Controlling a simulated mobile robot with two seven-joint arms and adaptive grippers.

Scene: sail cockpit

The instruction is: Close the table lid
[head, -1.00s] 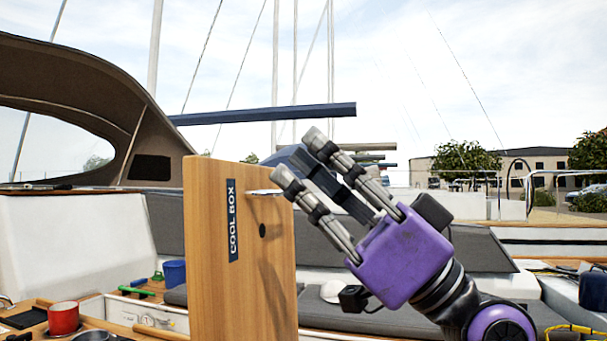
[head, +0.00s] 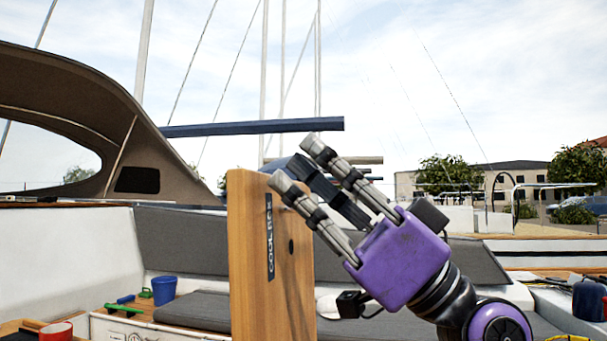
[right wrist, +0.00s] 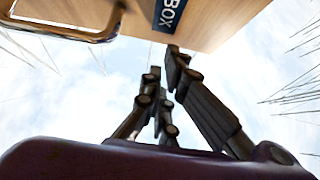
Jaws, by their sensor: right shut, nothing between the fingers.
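The table lid (head: 250,285) is a wooden panel with a dark "COOL BOX" label (head: 270,237) and a dark round hole. It stands upright in the middle of the head view. In the right wrist view the lid (right wrist: 225,22) spans the top, with a metal handle (right wrist: 60,30) at upper left. My right gripper (head: 293,164) is shut and empty. Its fingers point up and left, and one fingertip overlaps the lid's upper edge in the head view. I cannot tell whether it touches the lid. My left gripper is not in view.
A red mug (head: 52,331) and a blue bucket (head: 164,291) stand left of the lid, near small green and blue items. Grey cushions (head: 190,310) line the bench behind. A dark blue boom (head: 250,128) crosses above.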

